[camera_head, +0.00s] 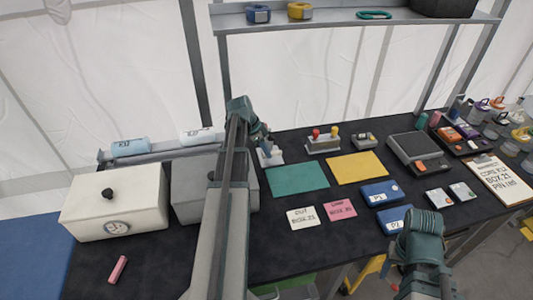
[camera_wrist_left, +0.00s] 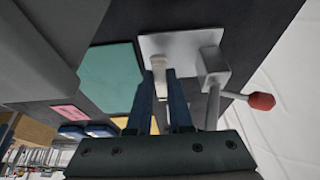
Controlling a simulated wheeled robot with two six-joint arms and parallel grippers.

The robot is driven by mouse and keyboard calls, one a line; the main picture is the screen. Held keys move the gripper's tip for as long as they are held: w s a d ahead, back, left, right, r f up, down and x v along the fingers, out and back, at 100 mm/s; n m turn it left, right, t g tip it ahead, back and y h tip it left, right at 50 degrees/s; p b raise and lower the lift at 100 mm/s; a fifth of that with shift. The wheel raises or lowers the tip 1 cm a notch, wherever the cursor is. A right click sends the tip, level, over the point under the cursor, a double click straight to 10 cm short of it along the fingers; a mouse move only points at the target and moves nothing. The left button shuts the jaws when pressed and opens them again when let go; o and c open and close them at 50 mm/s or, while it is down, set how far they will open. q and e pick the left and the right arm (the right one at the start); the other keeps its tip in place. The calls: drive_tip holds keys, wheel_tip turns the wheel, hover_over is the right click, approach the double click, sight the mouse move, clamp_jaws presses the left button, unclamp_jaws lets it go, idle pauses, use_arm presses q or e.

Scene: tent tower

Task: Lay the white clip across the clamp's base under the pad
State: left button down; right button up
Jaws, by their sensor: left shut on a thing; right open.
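The clamp's pale grey base plate (camera_wrist_left: 150,44) lies on the black table in the left wrist view. Its block (camera_wrist_left: 211,62) and a lever with a red knob (camera_wrist_left: 262,101) are on the right. My left gripper (camera_wrist_left: 165,100) is shut on the white clip (camera_wrist_left: 159,70), whose pale end shows between the fingers over the base plate. I cannot tell whether the clip touches the plate. In the head view the clamp (camera_head: 270,155) is partly hidden by my left arm. My right gripper (camera_head: 420,235) is at the lower right; its fingertips are not clear.
A teal mat (camera_head: 297,179) and a yellow mat (camera_head: 356,167) lie near the clamp. A stand with red and yellow knobs (camera_head: 322,141) is to its right. A white box (camera_head: 115,205) stands at the left. A shelf (camera_head: 350,19) runs above the back.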

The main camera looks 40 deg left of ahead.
use_arm(q)
drive_tip(key=shift+r, duration=0.1)
drive_tip(key=shift+s+d+f+b, duration=0.1)
drive_tip(key=shift+s+f+b, duration=0.05)
drive_tip(key=shift+f+b, duration=0.45)
drive_tip(key=c, duration=0.8)
unclamp_jaws()
drive_tip(key=shift+c, duration=0.2)
drive_tip(key=shift+r, duration=0.15)
drive_tip(key=shift+r+p, duration=0.3)
drive_tip(key=shift+p, duration=0.15)
drive_tip(key=p+v, duration=1.1)
drive_tip(key=v, duration=0.1)
drive_tip(key=shift+r, duration=0.15)
